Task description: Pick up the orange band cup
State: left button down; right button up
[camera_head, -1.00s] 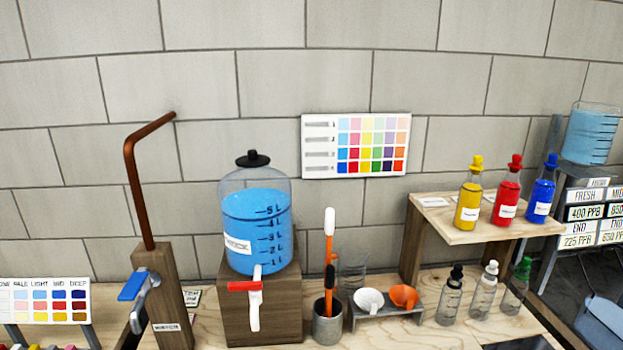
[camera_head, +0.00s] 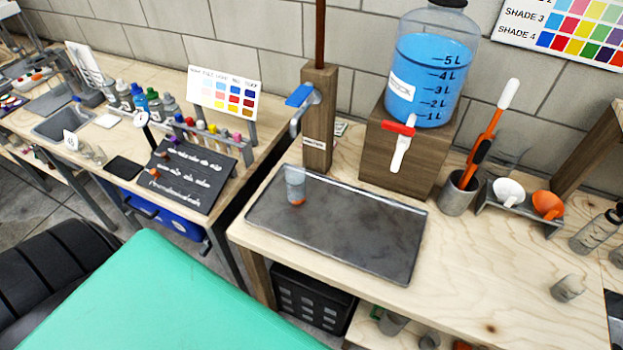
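A small clear, greyish cup (camera_head: 295,184) with an orange band at its bottom stands upright on a dark metal tray (camera_head: 360,248). It is near the tray's back left part, in front of the wooden post with the blue-handled tap. Nothing touches the cup from above. Neither of my grippers shows in the head view.
A wooden block (camera_head: 395,158) carries a blue-filled dispenser (camera_head: 425,80) behind the tray. A grey holder (camera_head: 457,195) with tall tools and white and orange funnels stand right. A small grey cup (camera_head: 567,288) stands front right. A green surface (camera_head: 150,300) lies front left.

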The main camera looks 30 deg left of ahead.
aim_at(295, 171)
jog(key=z, duration=1.45)
jog(key=u, duration=2.55)
